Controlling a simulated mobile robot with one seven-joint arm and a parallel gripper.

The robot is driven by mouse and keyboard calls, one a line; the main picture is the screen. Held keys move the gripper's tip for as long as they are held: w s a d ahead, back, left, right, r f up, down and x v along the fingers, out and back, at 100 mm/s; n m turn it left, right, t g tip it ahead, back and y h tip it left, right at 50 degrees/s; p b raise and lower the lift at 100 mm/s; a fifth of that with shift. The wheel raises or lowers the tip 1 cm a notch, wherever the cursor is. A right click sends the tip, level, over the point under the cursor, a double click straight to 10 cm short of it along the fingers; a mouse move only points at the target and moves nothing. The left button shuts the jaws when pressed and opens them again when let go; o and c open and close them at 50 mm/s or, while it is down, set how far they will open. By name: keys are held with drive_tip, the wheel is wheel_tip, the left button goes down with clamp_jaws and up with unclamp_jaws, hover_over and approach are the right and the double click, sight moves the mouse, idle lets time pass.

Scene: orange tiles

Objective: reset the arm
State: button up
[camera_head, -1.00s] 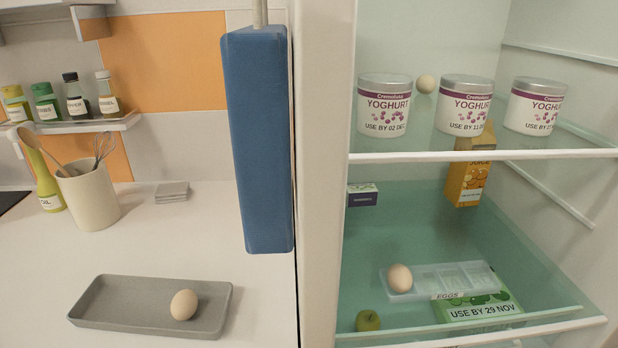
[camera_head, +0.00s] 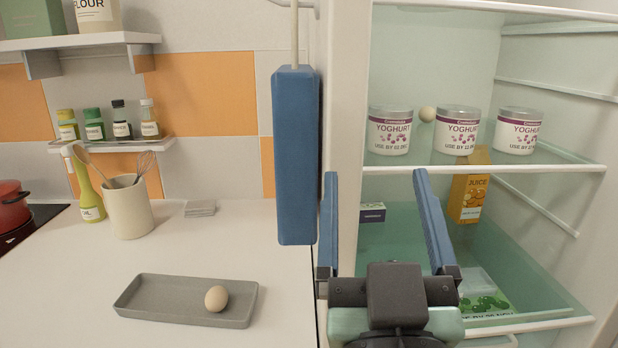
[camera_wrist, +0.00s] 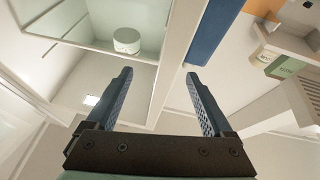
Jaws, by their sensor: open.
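My gripper (camera_head: 383,225) shows at the lower right of the head view, in front of the open fridge. Its two blue fingers are spread apart and point upward, with nothing between them. In the wrist view my gripper (camera_wrist: 163,105) is also open and empty. Past the fingers there, a white tub (camera_wrist: 127,40) stands on a fridge shelf. My gripper covers part of the lower fridge shelf in the head view, and the egg holder seen earlier is hidden.
Several yoghurt tubs (camera_head: 390,131) and an egg (camera_head: 427,114) stand on the upper fridge shelf (camera_head: 480,168). A juice carton (camera_head: 467,190) is below. A blue block (camera_head: 295,155) hangs left of the fridge. A grey tray (camera_head: 160,297) with an egg (camera_head: 216,298) lies on the counter.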

drive_tip(key=s+a+r+t+p, duration=0.1)
drive_tip(key=r+p, duration=0.3)
drive_tip(key=r, duration=0.5)
drive_tip(key=s+a+r+t+y+p, duration=0.1)
drive_tip(key=r+p, duration=0.4)
drive_tip(key=r, duration=0.5)
drive_tip(key=s+a+r+t+p, duration=0.2)
drive_tip(key=s+a+r+p, duration=0.1)
drive_tip(key=r, duration=0.6)
drive_tip(key=shift+s+a+r+t+y+p, duration=0.2)
drive_tip(key=shift+s+a+t+y+p, duration=0.15)
drive_tip(key=shift+a+p, duration=0.25)
